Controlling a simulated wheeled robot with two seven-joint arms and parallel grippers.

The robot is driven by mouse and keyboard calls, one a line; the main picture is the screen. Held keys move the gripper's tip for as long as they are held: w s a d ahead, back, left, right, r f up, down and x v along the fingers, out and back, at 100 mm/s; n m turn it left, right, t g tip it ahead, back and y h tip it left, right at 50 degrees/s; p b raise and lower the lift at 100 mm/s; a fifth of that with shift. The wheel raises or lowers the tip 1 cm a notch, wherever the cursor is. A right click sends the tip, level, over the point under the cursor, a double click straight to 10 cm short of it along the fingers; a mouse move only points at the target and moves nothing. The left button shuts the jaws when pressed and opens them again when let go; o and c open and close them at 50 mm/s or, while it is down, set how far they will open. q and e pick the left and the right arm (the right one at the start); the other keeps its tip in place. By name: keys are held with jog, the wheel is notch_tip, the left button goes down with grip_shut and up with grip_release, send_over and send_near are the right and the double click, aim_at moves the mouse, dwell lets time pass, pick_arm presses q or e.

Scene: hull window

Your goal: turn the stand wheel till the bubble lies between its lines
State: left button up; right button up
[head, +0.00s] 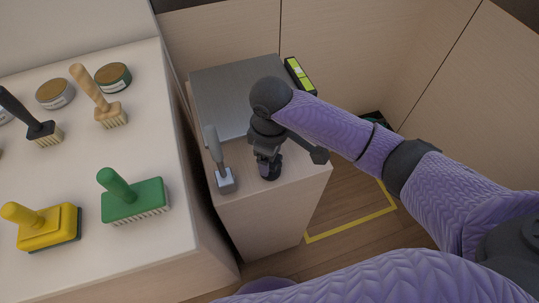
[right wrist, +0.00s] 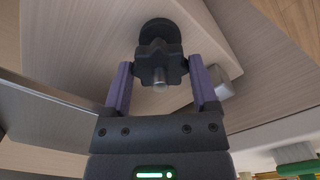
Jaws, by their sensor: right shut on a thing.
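The dark lobed stand wheel (right wrist: 160,66) sits between the two purple fingers of my right gripper (right wrist: 161,76) in the right wrist view. The gripper is shut on it. A round black foot (right wrist: 160,31) shows beyond the wheel, and a metal pin end faces the camera. In the head view my right gripper (head: 266,158) points down at the near part of the cabinet top and mostly hides the wheel. A black level with a yellow-green vial (head: 299,75) lies at the back right of the metal plate. Its bubble and lines are too small to read. My left gripper is not in view.
The metal plate (head: 225,95) covers the back of the cabinet top (head: 260,205). A grey-handled tool (head: 221,165) stands left of my gripper. The left counter (head: 75,165) holds several brushes and tins. A yellow line (head: 350,225) marks the floor at right.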

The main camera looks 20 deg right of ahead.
jog(key=n, duration=0.8)
jog(key=o, duration=1.1)
jog(key=shift+n, duration=0.4)
jog(key=shift+r, duration=0.1)
notch_tip(320, 180, up, 7)
jog(key=p, duration=0.8)
jog(key=shift+r, duration=0.1)
jog(key=shift+f, duration=0.2)
